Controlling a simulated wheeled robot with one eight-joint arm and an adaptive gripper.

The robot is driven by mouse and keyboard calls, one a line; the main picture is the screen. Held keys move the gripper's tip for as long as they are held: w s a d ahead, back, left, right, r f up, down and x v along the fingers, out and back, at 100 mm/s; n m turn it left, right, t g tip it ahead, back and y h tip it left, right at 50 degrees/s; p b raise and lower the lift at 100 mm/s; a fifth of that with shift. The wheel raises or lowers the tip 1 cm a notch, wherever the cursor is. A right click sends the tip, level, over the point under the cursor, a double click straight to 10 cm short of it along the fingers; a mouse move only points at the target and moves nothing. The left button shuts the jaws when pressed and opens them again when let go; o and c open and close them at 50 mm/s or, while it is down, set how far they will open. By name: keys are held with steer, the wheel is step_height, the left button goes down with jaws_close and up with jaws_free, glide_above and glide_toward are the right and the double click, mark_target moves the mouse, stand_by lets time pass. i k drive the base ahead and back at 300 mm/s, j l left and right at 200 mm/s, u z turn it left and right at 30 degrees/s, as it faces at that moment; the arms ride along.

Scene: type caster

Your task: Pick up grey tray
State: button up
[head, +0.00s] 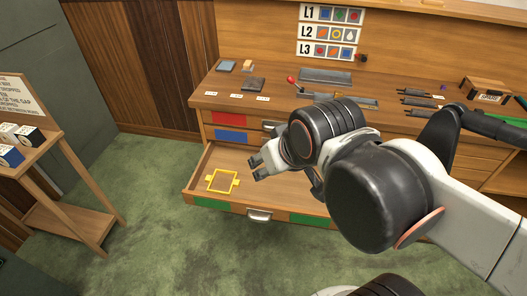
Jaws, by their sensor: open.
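Several flat grey pieces lie on the desk top, and I cannot tell which one is the grey tray. A long dark grey one (325,77) lies near the back. A small blue-grey one (227,66) lies at the back left, and a small dark grey one (252,85) lies in front of it. My gripper (256,168) is open and appears empty. It appears over the pulled-out drawer, below and in front of the desk top, apart from these pieces. My arm hides part of the desk's front and middle.
The open drawer (290,195) holds a yellow square outline (222,181). A red-knobbed lever (292,81) stands on the desk. Dark tools (418,101) and a wooden box (486,90) lie at the right. A wooden stand (62,215) is at the left. Green floor between is clear.

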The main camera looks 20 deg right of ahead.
mark_target(331, 78)
steer(key=i+l+z, duration=0.25)
steer(key=l, duration=0.35)
steer(key=i+l+z, duration=0.2)
steer(key=l, duration=0.35)
steer(key=i+l+z, duration=0.25)
steer(key=l, duration=0.25)
steer(key=i+l+z, duration=0.2)
steer(key=i+l, duration=0.15)
steer(key=l, duration=0.1)
